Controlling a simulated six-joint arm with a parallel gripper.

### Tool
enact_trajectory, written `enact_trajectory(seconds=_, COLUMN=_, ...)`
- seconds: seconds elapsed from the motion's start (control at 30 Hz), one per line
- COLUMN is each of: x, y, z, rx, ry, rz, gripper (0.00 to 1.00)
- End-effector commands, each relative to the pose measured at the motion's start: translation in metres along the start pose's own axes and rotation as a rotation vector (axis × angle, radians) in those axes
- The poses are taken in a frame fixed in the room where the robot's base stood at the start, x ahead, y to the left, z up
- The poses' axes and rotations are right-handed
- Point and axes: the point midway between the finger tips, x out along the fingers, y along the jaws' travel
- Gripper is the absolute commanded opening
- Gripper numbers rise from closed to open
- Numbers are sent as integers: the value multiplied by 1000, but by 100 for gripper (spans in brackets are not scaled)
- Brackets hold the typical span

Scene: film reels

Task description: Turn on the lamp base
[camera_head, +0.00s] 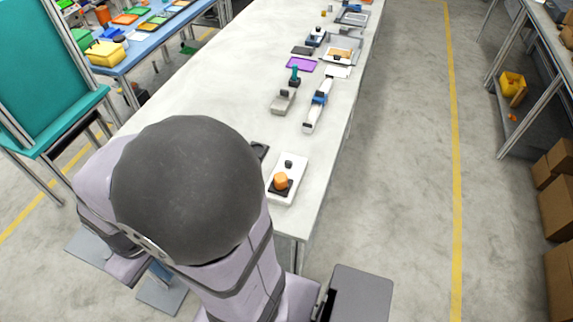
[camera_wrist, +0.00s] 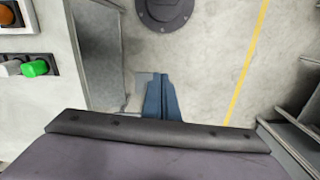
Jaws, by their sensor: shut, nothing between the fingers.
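A white box with an orange round cap on a black square plate (camera_head: 290,190) lies near the front right of the long table; it seems to be the lamp base. A small black knob sits behind the cap. In the wrist view, its orange cap (camera_wrist: 6,15) shows at the top left, partly cut off. I cannot tell whether it is lit. My gripper (camera_wrist: 160,78) shows in the wrist view as two blue fingers, shut and empty, above the floor and apart from the box. In the head view, my arm hides much of the table's near end.
A dark holder with a green and a white block (camera_wrist: 36,68) lies beside the box. Further along the table (camera_head: 215,75) are a grey device (camera_head: 283,101), a blue-and-white tool (camera_head: 317,106) and a purple tray (camera_head: 301,64). The table's left side is clear.

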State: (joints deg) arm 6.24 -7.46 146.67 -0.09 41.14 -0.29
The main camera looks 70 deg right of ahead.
Motion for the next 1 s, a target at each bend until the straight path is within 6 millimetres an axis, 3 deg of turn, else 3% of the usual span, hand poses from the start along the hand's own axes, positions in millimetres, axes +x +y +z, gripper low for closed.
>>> enact_trajectory(seconds=0.67, x=67, y=147, z=65, rx=732, ry=-191, rz=-70, gripper=0)
enact_trajectory(seconds=0.87, x=88, y=207, z=89, rx=905, ry=-188, rz=-67, gripper=0)
enact_trajectory(seconds=1.0, x=103, y=262, z=107, rx=853, ry=-148, rz=-40, gripper=0)
